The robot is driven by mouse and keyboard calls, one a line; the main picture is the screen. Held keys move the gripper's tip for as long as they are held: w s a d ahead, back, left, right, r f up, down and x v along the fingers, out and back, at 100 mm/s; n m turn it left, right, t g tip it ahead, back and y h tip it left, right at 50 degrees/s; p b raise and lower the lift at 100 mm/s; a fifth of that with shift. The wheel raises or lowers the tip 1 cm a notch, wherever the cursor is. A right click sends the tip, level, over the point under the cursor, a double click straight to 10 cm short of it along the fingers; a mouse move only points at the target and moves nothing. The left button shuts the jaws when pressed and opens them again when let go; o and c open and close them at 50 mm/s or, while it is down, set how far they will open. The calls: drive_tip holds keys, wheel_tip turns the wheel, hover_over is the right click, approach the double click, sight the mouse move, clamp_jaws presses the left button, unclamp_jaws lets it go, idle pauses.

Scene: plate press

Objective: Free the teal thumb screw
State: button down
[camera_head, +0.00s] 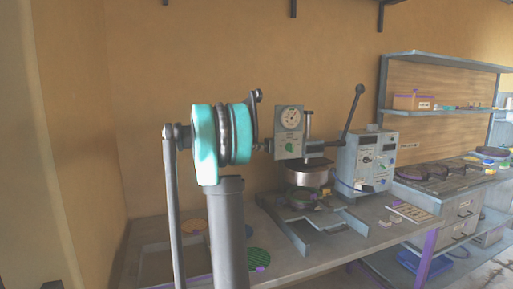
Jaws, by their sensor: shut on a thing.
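The press head (289,138) stands on the bench, with a round dial at its top and a green star-shaped knob (289,147) on its front. My gripper (264,146) shows only as a small dark end at the left side of the press head, just past my large teal and black arm joint. It is shut at the spot where the teal thumb screw seems to sit. The screw itself is hidden by the fingers and my arm, so its turn and depth cannot be told. The rest of the gripper is hidden.
A press handle (351,115) slants up right of the head. Below the head are a round metal platen (309,174) and a grey frame. A control box (368,160) stands to the right. A green disc (257,259) lies on the bench (330,248).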

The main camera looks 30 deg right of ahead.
drive_tip(key=n+g, duration=0.3)
drive_tip(key=n, duration=0.2)
drive_tip(key=n+g, duration=0.3)
drive_tip(key=n, duration=0.2)
drive_tip(key=n+g, duration=0.3)
drive_tip(key=n, duration=0.2)
drive_tip(key=shift+w+d+f, duration=0.2)
drive_tip(key=shift+w+d, duration=0.1)
drive_tip(key=shift+w, duration=0.1)
drive_tip(key=shift+n, duration=0.3)
idle(0.4)
drive_tip(key=c, duration=1.6)
unclamp_jaws()
drive_tip(key=shift+v, duration=3.7)
